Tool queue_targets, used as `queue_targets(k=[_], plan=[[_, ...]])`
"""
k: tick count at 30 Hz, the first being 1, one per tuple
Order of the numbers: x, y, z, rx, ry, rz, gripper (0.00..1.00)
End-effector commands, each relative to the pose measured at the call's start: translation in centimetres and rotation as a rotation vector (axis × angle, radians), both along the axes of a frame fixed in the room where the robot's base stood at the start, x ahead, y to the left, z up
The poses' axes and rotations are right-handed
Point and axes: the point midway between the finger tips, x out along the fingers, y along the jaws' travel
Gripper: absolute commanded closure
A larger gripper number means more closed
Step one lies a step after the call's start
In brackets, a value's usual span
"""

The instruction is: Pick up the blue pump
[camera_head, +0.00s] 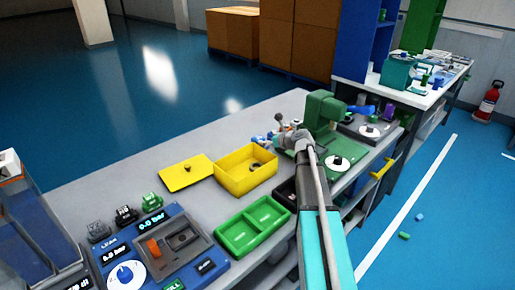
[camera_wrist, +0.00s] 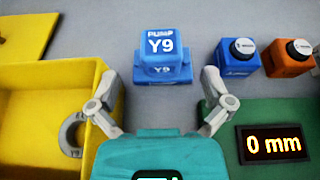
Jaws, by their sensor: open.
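The blue pump (camera_wrist: 167,55), labelled "PUMP Y9", stands on the grey bench in the wrist view. My gripper (camera_wrist: 158,92) is open, and the pump lies ahead of the gap between its two fingers. The fingers do not appear closed on anything. In the head view my gripper (camera_head: 284,138) is at the bench beside the yellow bin. The pump is hard to tell apart from the other small blue parts near the gripper there.
A yellow bin (camera_wrist: 100,73) holding a grey ring stands just left of my gripper. A green tray (camera_head: 253,226) lies nearer on the bench.

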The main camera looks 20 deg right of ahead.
Motion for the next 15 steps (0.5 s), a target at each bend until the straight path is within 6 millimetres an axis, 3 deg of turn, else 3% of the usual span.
queue_targets(k=[15], plan=[[0.78, 0.46, -0.32, 0.000, 0.000, 0.001, 0.00]])
